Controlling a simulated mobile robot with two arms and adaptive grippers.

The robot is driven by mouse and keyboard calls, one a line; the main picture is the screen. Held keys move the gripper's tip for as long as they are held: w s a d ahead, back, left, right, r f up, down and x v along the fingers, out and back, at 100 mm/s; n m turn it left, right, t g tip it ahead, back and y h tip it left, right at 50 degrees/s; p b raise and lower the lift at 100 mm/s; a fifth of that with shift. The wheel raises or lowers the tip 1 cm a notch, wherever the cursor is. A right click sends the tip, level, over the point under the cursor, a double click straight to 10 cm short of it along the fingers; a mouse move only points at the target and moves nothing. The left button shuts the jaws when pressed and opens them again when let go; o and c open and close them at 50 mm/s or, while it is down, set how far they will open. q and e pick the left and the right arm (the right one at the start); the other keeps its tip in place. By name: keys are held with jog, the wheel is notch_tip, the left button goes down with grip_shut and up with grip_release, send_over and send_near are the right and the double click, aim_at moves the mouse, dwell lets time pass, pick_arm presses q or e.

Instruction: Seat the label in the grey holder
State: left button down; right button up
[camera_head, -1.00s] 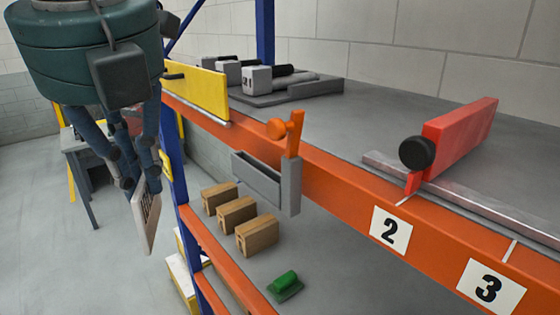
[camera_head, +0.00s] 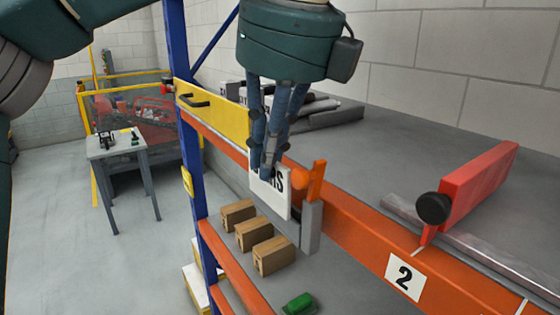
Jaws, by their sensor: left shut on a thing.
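My left gripper (camera_head: 272,172) points down in front of the orange shelf beam and is shut on a white label (camera_head: 276,198). The label is upright, with dark letters partly hidden by the fingers. The grey holder (camera_head: 311,228) is fixed at the beam's front, with an orange clip (camera_head: 316,181) at its right end. The label stands at the holder, left of the clip, and covers much of its trough. I cannot tell whether its lower edge is inside the slot. My right gripper is not in view.
A yellow plate (camera_head: 212,112) with a black handle is on the beam at left. A red stop (camera_head: 478,187) with a black knob is at right. Wooden blocks (camera_head: 255,235) and a green object (camera_head: 299,303) lie below. A small table (camera_head: 115,146) stands far left.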

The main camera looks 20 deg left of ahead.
aim_at(279, 177)
pick_arm(q)
jog(key=shift+w+d+f+p, duration=0.3)
jog(key=shift+w+f+p, duration=0.1)
jog(key=shift+f+p, duration=0.15)
jog(key=shift+w+d+f+p, duration=0.3)
jog(key=shift+w+f+p, duration=0.1)
jog(key=shift+f, duration=0.65)
jog(key=shift+a+f, duration=0.1)
jog(key=shift+f, duration=0.05)
jog(key=shift+f+b, duration=0.2)
jog(key=shift+b, duration=0.1)
jog(key=c, duration=1.8)
grip_release()
jog(key=shift+r, duration=0.1)
